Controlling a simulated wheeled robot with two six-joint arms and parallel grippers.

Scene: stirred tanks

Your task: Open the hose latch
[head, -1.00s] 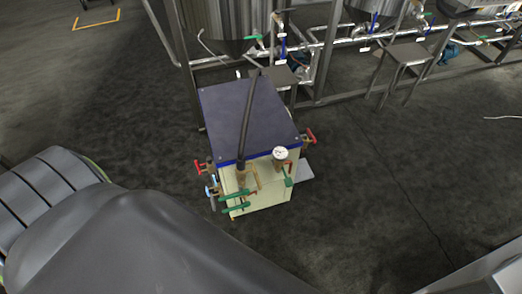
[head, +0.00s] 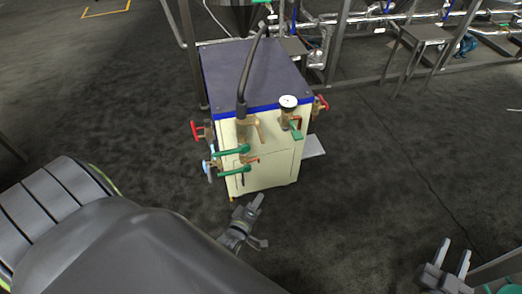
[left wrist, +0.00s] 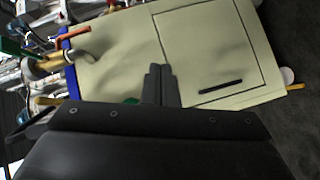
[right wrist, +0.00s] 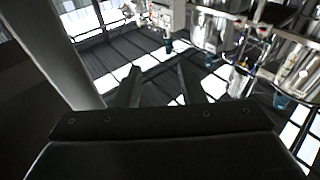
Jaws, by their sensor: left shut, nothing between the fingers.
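The black hose (head: 250,68) runs down to a brass fitting (head: 243,124) on the upper front of the cream cabinet (head: 270,170). Brass levers and green-handled valves (head: 232,151) cluster there; which part is the latch I cannot tell. My left gripper (head: 257,202) is below the cabinet's front in the head view, shut and empty, apart from the fittings. In the left wrist view its fingers (left wrist: 160,70) are together before the cabinet panel, with fittings at the upper left. My right gripper (head: 456,258) is open and empty at the lower right, away from the cabinet.
Red-handled valves (head: 196,130) stick out at the cabinet's left side and another (head: 320,103) at its right. A pressure gauge (head: 288,102) stands at the front top. Pipes and a metal stand (head: 425,35) are behind. Open dark floor (head: 390,170) lies to the right.

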